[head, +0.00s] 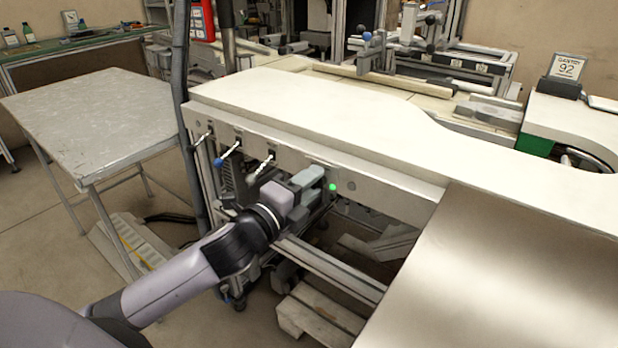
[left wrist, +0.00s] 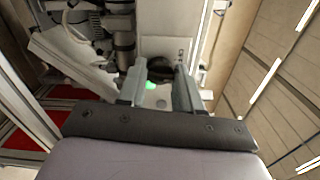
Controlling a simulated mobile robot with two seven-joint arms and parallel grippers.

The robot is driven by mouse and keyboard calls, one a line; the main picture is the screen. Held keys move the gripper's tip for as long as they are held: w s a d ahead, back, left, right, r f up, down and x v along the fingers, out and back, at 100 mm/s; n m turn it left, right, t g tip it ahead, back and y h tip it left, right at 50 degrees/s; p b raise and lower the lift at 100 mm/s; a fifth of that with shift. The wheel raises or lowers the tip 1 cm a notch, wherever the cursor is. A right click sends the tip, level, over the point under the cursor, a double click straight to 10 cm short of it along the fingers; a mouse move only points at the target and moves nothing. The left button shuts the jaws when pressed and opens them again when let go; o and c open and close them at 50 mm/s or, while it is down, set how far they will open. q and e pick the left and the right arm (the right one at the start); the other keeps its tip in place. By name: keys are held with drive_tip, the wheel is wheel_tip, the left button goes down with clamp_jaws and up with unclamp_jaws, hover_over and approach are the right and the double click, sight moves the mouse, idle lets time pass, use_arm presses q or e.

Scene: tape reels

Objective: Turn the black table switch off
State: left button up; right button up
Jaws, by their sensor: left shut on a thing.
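My left gripper (head: 322,178) is at the front panel of the long cream table (head: 300,100), right of its levers. The left wrist view shows its two grey fingers (left wrist: 160,80) on either side of the black table switch (left wrist: 162,66), shut on it. In the head view the gripper hides most of the switch, so its setting cannot be told. A green light (head: 333,187) glows on the panel just right of the fingertips; it also shows between the fingers in the left wrist view (left wrist: 151,86). My right gripper is not in view.
Several small levers stick out of the panel left of my gripper, one with a blue knob (head: 220,162). A grey side table (head: 95,115) stands at the left. A metal plate (head: 510,280) fills the lower right. Wooden pieces (head: 320,312) lie below the table.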

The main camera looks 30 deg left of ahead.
use_arm(q)
drive_tip(key=n+p, duration=0.4)
drive_tip(key=n, duration=0.4)
drive_tip(key=shift+n+p, duration=0.3)
drive_tip(key=shift+f, duration=0.1)
idle(0.4)
drive_tip(key=o, duration=1)
drive_tip(key=shift+o, duration=0.2)
drive_tip(key=shift+s, duration=0.1)
drive_tip(key=s, duration=0.7)
drive_tip(key=shift+a, duration=0.45)
